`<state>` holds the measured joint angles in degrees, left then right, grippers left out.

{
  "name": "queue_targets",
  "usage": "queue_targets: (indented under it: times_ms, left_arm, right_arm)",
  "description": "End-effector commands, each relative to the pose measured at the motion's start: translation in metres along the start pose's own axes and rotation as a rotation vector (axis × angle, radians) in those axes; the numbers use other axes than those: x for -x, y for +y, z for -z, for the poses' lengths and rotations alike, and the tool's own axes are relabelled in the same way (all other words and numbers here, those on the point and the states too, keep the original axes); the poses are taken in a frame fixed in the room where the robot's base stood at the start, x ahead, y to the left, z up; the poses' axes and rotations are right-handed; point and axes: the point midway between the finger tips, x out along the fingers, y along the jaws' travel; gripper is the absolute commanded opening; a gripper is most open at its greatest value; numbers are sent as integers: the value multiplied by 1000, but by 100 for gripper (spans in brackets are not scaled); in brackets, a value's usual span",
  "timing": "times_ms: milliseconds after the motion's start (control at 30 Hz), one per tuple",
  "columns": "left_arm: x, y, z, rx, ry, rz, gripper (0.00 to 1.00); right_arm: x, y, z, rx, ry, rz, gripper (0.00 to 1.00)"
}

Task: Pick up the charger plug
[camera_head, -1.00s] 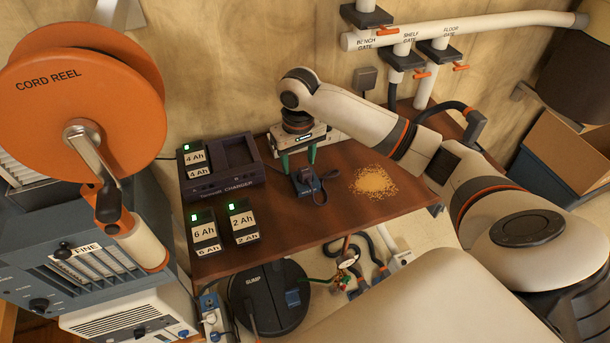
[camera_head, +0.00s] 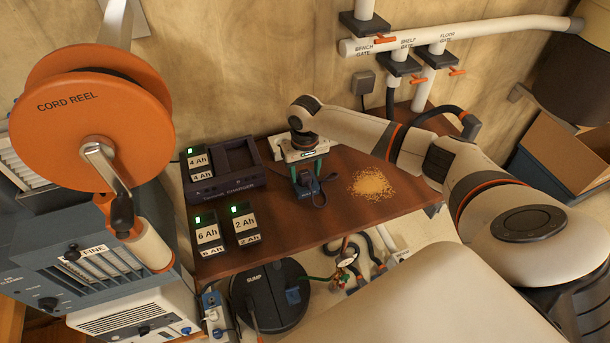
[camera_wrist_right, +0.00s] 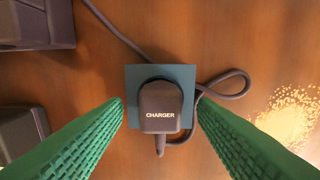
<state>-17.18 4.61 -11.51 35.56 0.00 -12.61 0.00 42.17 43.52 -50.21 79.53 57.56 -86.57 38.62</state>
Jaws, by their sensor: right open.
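The charger plug (camera_wrist_right: 161,108) is a dark block lettered CHARGER, seated on a small blue-grey square base (camera_wrist_right: 186,76) on the brown bench. Its dark cord loops to the right of it in the right wrist view. In the head view the plug (camera_head: 307,181) is partly hidden by my right gripper. My right gripper (camera_head: 307,172) is open, with its green fingers on either side of the plug. In the right wrist view the fingers (camera_wrist_right: 160,112) show a gap to the plug on both sides. My left gripper is not in view.
A tandem charger (camera_head: 239,182) holding a 4 Ah battery stands left of the plug. The 6 Ah (camera_head: 207,233) and 2 Ah (camera_head: 243,222) batteries stand at the front left. Sawdust (camera_head: 371,185) lies to the right. A cord reel (camera_head: 70,115) looms at left.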

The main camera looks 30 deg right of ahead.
Motion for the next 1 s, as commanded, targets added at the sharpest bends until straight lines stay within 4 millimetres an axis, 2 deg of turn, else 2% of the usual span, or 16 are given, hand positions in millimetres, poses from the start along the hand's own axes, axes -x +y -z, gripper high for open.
queue_targets:
  times_ms: [133,367,700,1000]
  left_arm:
    - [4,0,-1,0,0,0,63]
    - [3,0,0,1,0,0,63]
    - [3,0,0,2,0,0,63]
    - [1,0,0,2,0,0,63]
  right_arm:
    - [-13,0,0,-1,0,1,53]
    - [-16,0,0,1,-1,0,53]
    - [-15,0,0,0,-1,0,0]
    - [-9,0,-1,0,-3,0,0]
